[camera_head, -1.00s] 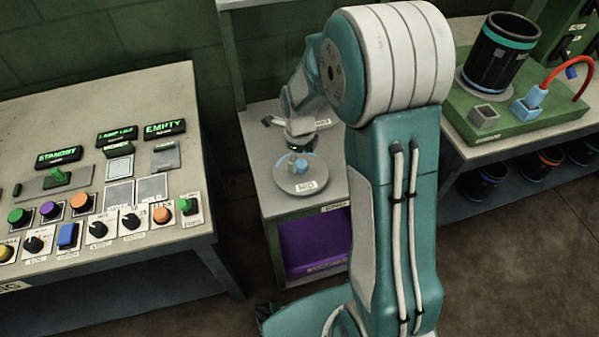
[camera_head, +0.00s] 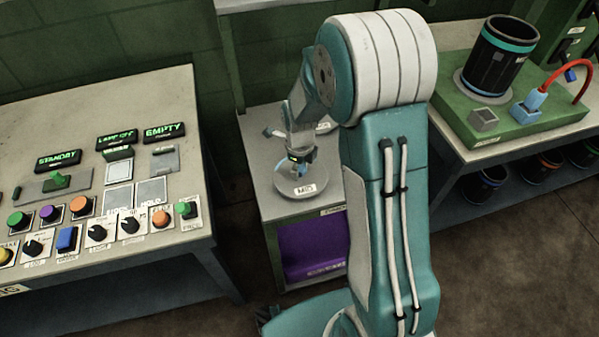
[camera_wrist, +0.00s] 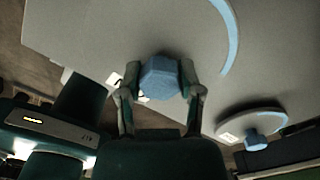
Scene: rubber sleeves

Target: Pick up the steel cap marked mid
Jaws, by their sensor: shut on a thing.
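The steel cap marked MID (camera_head: 291,190) is a round grey disc with a blue knob, on or just above the small grey stand. Its label faces the front. My gripper (camera_head: 299,163) is over its middle from above. In the wrist view the cap (camera_wrist: 200,50) fills the upper middle, with a blue arc on it. The blue knob (camera_wrist: 160,78) sits between the two fingertips of my gripper (camera_wrist: 160,88), which is shut on it. I cannot tell whether the cap touches the stand.
A second, smaller-looking cap with a blue knob (camera_wrist: 257,142) lies to the right in the wrist view. A purple bin (camera_head: 313,248) sits below the stand top. A control desk (camera_head: 120,90) stands left; a bench with a green block (camera_head: 500,138) and black canister (camera_head: 497,55) stands right.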

